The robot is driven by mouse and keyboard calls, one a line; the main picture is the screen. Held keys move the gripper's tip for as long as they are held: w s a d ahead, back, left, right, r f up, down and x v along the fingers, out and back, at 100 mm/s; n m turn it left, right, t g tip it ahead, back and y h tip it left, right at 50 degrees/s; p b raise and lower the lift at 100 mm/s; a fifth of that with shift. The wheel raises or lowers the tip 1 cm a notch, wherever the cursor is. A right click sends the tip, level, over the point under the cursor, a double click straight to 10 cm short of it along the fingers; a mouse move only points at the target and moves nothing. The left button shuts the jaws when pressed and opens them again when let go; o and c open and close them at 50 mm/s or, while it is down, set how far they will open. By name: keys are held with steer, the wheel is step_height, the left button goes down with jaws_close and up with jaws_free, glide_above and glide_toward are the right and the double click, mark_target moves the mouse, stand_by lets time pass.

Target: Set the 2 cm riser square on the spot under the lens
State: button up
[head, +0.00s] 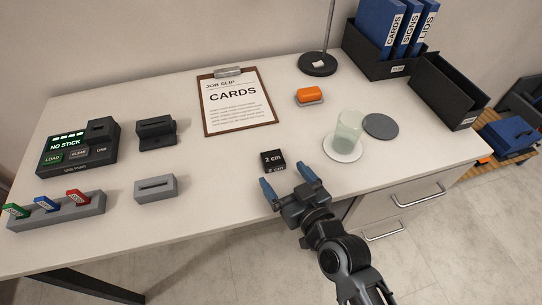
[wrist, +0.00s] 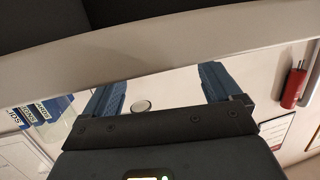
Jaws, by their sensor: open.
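In the wrist view, the open fingers (wrist: 160,82) show with nothing visibly held; the riser cannot be made out there. I cannot identify a lens or the spot under it in either view.
On the desk (head: 225,165), right of the riser, a clear cup (head: 348,128) stands on a white disc beside a grey disc (head: 381,126). An orange-topped block (head: 310,95) and a clipboard (head: 238,103) lie behind. The NO STICK device (head: 78,148) and holders (head: 155,188) stand left.

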mark_target(275, 162)
steer(key=x, duration=0.6)
steer(key=shift+w+d, duration=0.1)
steer(key=shift+d, duration=0.1)
steer(key=c, duration=1.3)
steer(key=shift+c, duration=0.2)
steer(key=shift+r, duration=0.2)
steer(key=shift+r, duration=0.2)
steer(key=f+b+v, duration=0.2)
steer(key=f+v, duration=0.1)
steer(key=v, duration=1.4)
steer(key=shift+s+d+f, duration=0.25)
steer(key=shift+s+d, duration=0.1)
steer(key=shift+s, duration=0.3)
